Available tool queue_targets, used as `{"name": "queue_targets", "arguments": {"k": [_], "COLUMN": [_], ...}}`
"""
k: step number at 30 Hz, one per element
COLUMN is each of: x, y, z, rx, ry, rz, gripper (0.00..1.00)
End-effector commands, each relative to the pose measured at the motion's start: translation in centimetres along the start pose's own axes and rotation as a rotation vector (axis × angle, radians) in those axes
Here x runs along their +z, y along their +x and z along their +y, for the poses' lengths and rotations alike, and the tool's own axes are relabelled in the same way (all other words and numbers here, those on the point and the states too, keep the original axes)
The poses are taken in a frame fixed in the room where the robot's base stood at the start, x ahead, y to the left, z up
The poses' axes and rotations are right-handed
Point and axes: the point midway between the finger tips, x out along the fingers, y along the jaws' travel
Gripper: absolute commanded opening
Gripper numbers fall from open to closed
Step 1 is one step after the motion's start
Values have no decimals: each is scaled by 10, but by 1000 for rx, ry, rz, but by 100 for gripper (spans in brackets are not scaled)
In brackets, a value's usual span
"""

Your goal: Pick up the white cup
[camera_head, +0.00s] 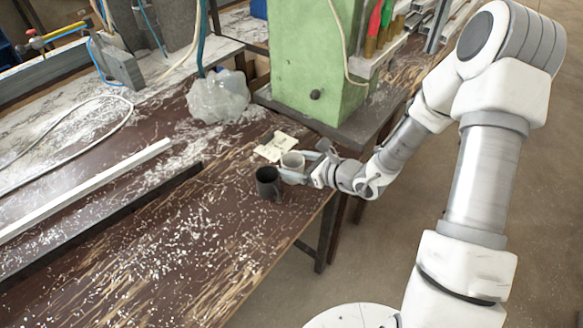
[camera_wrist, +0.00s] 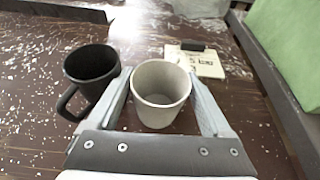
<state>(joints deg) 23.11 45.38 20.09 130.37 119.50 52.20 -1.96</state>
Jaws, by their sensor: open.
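The white cup (camera_head: 292,162) stands upright on the worn brown bench near its right edge. In the wrist view the white cup (camera_wrist: 160,93) is between the two fingers of my gripper (camera_wrist: 160,95), and I look down into its empty inside. My gripper (camera_head: 303,172) is open and low around the cup; the left finger is close to the cup's side, and I cannot tell whether it touches. In the head view the gripper comes from the right and hides part of the cup.
A black mug (camera_head: 268,183) stands just left of the cup; it also shows beside the left finger (camera_wrist: 91,77). A paper note (camera_head: 275,147) with a dark clip lies behind. A green machine (camera_head: 315,60) and a clear plastic bag (camera_head: 217,97) stand farther back. The bench front is clear but for shavings.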

Motion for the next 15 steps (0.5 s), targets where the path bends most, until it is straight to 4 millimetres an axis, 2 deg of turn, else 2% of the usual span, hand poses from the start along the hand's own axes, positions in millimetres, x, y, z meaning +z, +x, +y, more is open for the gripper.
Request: {"name": "queue_targets", "arguments": {"k": [1,12,15], "x": [0,0,0], "y": [0,-1,-1], "z": [0,0,0], "rx": [0,0,0], "ry": [0,0,0], "rz": [0,0,-1], "gripper": [84,17,4]}}
